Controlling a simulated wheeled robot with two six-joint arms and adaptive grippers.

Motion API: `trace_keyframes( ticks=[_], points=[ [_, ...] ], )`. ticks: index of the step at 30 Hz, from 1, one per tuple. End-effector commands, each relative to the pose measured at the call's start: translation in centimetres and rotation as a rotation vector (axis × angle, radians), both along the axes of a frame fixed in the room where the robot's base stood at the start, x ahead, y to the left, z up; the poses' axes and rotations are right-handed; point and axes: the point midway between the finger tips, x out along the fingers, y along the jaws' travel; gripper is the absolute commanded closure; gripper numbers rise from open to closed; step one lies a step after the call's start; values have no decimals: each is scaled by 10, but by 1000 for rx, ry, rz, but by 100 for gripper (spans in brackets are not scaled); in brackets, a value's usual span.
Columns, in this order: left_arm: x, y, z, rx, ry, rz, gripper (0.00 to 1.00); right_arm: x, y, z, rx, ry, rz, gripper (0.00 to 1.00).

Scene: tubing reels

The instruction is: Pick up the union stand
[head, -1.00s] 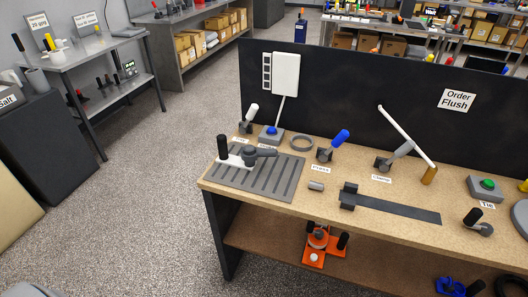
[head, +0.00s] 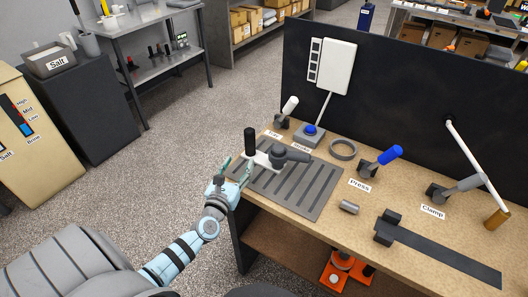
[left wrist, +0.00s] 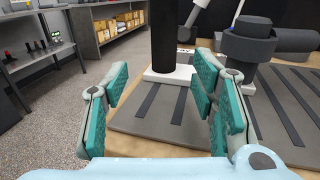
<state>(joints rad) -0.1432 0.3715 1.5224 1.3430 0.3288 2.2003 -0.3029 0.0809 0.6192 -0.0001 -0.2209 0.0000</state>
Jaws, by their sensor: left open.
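The union stand has a white base (head: 263,159), an upright black handle (head: 250,141) and a grey union fitting (head: 290,153) to the right. It stands on the grey slatted mat (head: 312,201) near the bench's left end. My left gripper (head: 237,169) is open and empty, just left of the stand at the bench edge. In the left wrist view, the black handle (left wrist: 164,36) rises just beyond and between the open teal fingers (left wrist: 160,92), with the top cut off. The grey fitting (left wrist: 250,42) shows at right.
A blue-button box (head: 309,136), a grey ring (head: 343,149) and a blue-handled press lever (head: 382,160) stand behind and right of the mat. A small grey cylinder (head: 349,207) lies right of it. A black panel (head: 400,100) backs the bench.

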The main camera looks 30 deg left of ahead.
Motion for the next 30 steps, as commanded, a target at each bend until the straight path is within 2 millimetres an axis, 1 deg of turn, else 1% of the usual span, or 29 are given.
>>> trace_keyframes(
  ticks=[1,3,8,11,13,15,21,23,30],
  points=[
    [12,3,0,-1,-2,0,48,2,0,-2,0,-3,0,100],
    [23,6,-2,1,0,-1,48,3,0,-4,0,-5,0,100],
    [40,9,2,0,1,-2,48,3,0,-4,0,-5,0,100],
    [60,12,8,0,0,0,48,3,0,-2,0,-5,0,100],
    [72,16,5,2,1,1,48,3,0,-9,0,-5,0,100],
    [79,19,5,1,2,1,48,3,0,-11,0,-5,0,100],
    [80,20,6,1,3,1,48,3,0,-10,0,-5,0,100],
    [80,20,6,1,3,2,56,3,0,-10,0,-5,0,100],
    [80,20,6,1,3,2,94,3,0,-10,0,-4,0,100]
  ],
)
